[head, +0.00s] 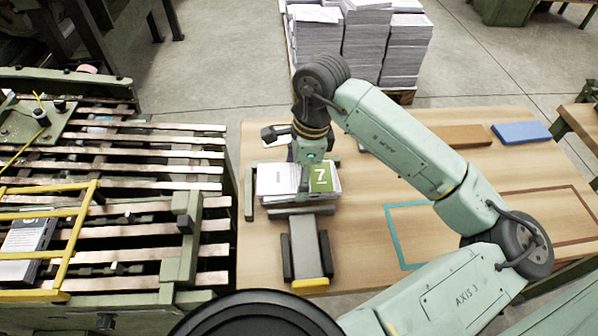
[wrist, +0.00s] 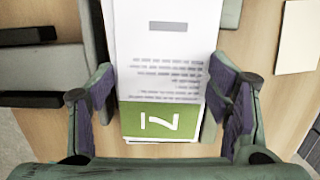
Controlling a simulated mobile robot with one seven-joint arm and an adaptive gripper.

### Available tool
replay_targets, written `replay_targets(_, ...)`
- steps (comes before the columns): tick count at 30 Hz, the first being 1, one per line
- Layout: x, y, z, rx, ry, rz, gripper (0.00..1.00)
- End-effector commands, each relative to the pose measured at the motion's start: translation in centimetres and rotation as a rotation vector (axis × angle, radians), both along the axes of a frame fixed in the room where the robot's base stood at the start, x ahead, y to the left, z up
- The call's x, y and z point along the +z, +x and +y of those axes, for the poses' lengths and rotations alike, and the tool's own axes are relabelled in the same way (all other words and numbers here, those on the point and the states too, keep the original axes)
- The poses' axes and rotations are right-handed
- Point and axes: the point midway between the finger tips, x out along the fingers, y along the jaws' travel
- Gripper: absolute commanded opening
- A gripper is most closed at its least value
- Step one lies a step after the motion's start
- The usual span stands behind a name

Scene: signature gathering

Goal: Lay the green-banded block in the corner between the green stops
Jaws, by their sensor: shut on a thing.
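The green-banded block (head: 285,178) is a white paper stack with a green band marked 7 at its right end. It lies flat, or nearly so, beside the green stops, one at its left (head: 249,197) and one along its front (head: 302,211). Small gaps seem to show; I cannot tell whether it touches them or the table. My gripper (head: 306,178) reaches down over the block near its banded end. In the wrist view the purple-padded fingers of my gripper (wrist: 165,90) are on both sides of the block (wrist: 160,65), shut on it. The finger contacts are partly hidden.
A grey channel with dark side rails and a yellow end (head: 304,262) stands in front of the stops. A slatted machine (head: 110,190) is at the left. A teal outline (head: 398,240), brown block (head: 455,136) and blue block (head: 521,132) are at the right.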

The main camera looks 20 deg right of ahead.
Motion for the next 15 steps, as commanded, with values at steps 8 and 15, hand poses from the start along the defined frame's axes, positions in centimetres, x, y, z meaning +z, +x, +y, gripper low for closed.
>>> replay_targets(8, -1.3, 0.0, 0.0, 0.002, -0.001, -0.002, 0.28)
replay_targets(15, -1.6, 0.0, 0.0, 0.001, -0.002, -0.002, 0.28)
